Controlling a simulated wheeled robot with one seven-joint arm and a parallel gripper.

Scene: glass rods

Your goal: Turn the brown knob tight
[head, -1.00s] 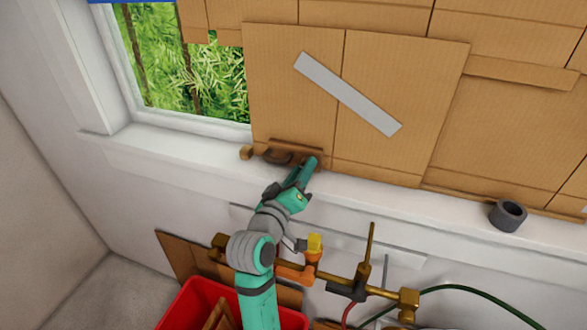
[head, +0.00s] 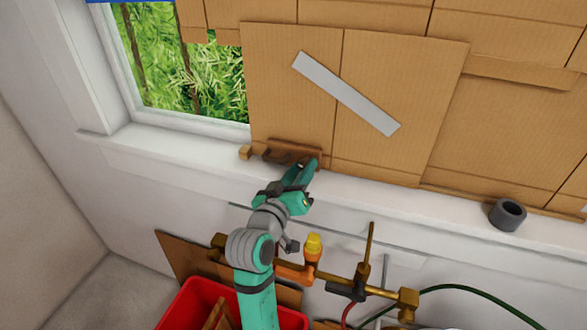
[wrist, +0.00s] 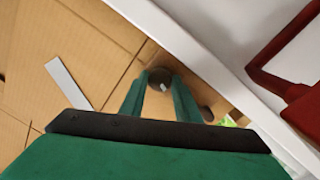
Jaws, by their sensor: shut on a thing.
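The brown knob (wrist: 159,78) shows in the wrist view as a dark, round piece with a small pale mark, between the tips of my two green fingers. My gripper (wrist: 160,88) is shut on it. In the head view my gripper (head: 311,165) reaches the right end of a low brown fitting (head: 282,151) at the foot of the cardboard, by the window sill. The knob itself is hidden by my gripper there, so I cannot tell how tight it sits.
Cardboard with a grey strip (head: 345,92) covers much of the window. A dark grey ring (head: 507,214) stands on the sill (head: 400,195) to the right. Brass pipework with a yellow-topped valve (head: 313,247) and a red bin (head: 186,305) lie below my arm.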

